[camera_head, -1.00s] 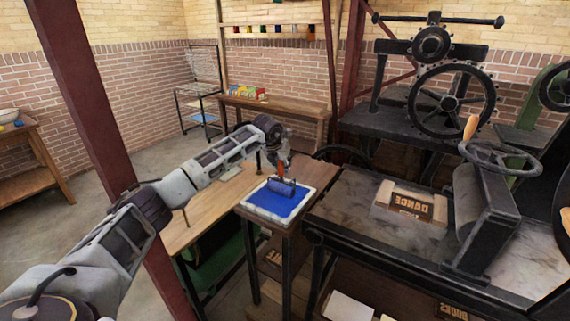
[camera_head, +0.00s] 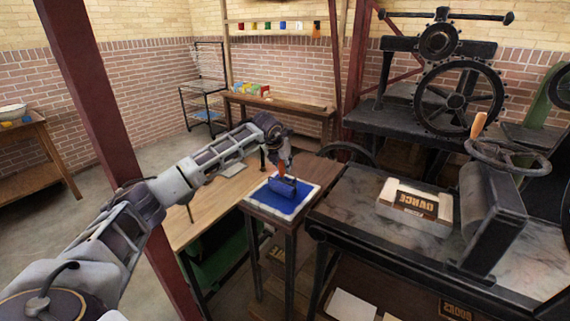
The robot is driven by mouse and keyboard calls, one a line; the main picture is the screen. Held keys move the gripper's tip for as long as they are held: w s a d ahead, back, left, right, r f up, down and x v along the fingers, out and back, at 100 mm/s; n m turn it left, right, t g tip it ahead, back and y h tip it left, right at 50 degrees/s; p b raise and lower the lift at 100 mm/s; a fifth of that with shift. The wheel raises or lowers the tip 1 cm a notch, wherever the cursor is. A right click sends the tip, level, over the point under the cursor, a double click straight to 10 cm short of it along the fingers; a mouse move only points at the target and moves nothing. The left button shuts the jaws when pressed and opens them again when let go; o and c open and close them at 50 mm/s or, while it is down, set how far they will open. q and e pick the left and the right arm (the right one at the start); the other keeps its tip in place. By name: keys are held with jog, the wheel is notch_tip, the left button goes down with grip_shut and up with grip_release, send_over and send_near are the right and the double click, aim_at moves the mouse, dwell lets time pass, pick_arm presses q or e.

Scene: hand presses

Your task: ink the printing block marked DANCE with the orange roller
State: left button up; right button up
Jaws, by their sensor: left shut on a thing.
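My left gripper (camera_head: 283,166) is shut on the handle of the orange roller (camera_head: 282,187), whose drum looks blue. The roller is over the blue ink slab (camera_head: 275,200) on a small stand and seems to touch it. The gripper's fingers are small and partly hidden in this view. The printing block marked DANCE (camera_head: 415,201) lies on the bed of the press at right, its lettering upside down in the picture, with a pale frame around it. My right gripper is out of view.
The press bed (camera_head: 345,205) has bare room left of the block. A heavy dark cylinder (camera_head: 492,215) with a handwheel (camera_head: 508,155) stands right of it. A red post (camera_head: 95,120) stands near my left arm. Another block (camera_head: 455,310) lies on a shelf below.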

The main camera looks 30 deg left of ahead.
aim_at(279, 166)
pick_arm(q)
jog(key=shift+s+d, duration=0.1)
jog(key=shift+s, duration=0.3)
jog(key=shift+s+r+b, duration=0.1)
jog(key=shift+s+b, duration=0.2)
jog(key=shift+s, duration=0.3)
jog(key=shift+s+a, duration=0.3)
jog(key=shift+s, duration=0.45)
